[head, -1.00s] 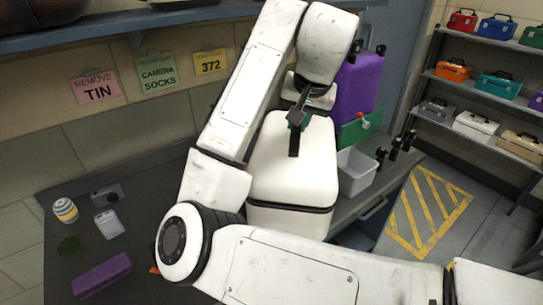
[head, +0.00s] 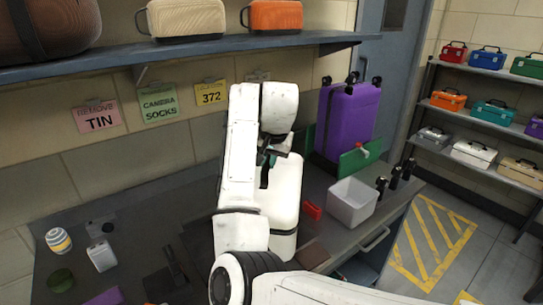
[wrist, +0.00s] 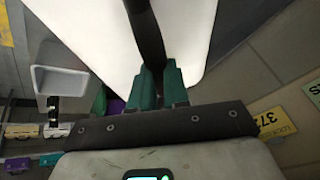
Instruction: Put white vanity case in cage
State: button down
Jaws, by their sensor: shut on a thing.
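The white vanity case (head: 287,196) stands in the middle of the head view, partly hidden behind my arm. My gripper (head: 266,160) is at its top and is shut on its black handle. In the wrist view, the green fingertips of my gripper (wrist: 160,88) close around the dark handle strap, with the white case (wrist: 92,40) beyond. Whether the case touches the counter is hidden by my arm. I cannot make out a cage in these frames.
A white bin (head: 352,203), a small red object (head: 312,210) and a purple suitcase (head: 347,118) stand to the right. A yellow striped floor area (head: 432,238) lies beyond the counter. A tin (head: 59,240) and a white bottle (head: 102,256) are at left. A shelf (head: 180,55) hangs above.

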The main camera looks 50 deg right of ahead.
jog(key=shift+w+d+f+p, duration=0.1)
jog(key=shift+w+f+p, duration=0.1)
jog(key=shift+f, duration=0.7)
jog(key=shift+w+f+p, duration=0.1)
jog(key=shift+f+p, duration=0.1)
jog(key=shift+f, duration=0.75)
jog(key=c, duration=1.5)
grip_release()
jog(key=shift+f, duration=0.15)
jog(key=o, duration=0.4)
